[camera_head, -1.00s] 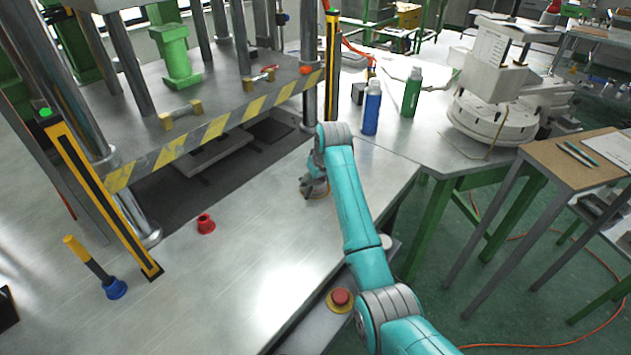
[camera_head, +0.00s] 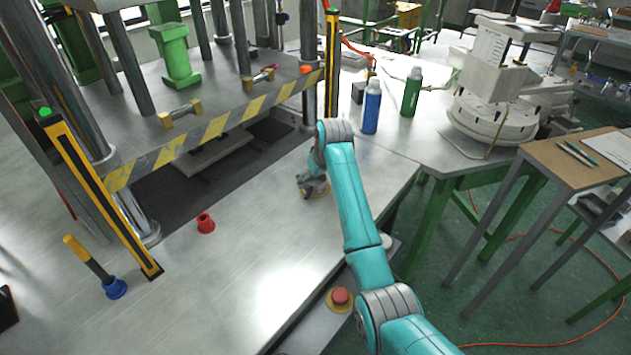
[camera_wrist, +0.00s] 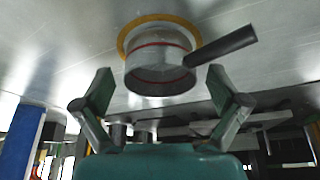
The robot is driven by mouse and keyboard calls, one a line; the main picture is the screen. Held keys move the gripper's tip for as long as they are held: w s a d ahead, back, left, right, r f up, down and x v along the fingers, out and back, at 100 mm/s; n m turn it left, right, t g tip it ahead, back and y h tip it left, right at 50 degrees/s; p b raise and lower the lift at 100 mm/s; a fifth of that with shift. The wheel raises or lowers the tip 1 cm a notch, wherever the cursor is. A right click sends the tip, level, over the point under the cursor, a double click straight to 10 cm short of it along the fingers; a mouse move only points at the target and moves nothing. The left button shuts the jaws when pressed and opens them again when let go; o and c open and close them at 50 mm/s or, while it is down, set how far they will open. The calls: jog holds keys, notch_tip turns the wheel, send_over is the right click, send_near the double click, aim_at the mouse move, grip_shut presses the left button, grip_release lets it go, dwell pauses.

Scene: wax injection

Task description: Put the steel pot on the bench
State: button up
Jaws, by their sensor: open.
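The steel pot (camera_wrist: 162,65) is a short metal cylinder with a red band and a dark straight handle (camera_wrist: 228,44). In the wrist view it stands on the bench surface inside a yellow ring (camera_wrist: 122,45); this view appears upside down. My gripper (camera_wrist: 160,84) is open, with one fingertip on each side of the pot's near part; the handle passes close to the right fingertip. I see no finger pressed on the pot. In the head view my gripper (camera_head: 310,188) is low over the metal bench (camera_head: 235,255), and my arm and gripper mostly hide the pot.
A striped press (camera_head: 215,127) stands behind left. A red cup-like part (camera_head: 206,223) and a blue-based yellow-handled tool (camera_head: 114,288) are on the bench left. Blue (camera_head: 371,108) and green (camera_head: 411,92) bottles stand behind right. A red button (camera_head: 340,297) is at the front edge. The bench's front middle is clear.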

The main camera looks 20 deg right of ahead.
jog(key=v, duration=1.1)
jog(key=shift+s, duration=0.2)
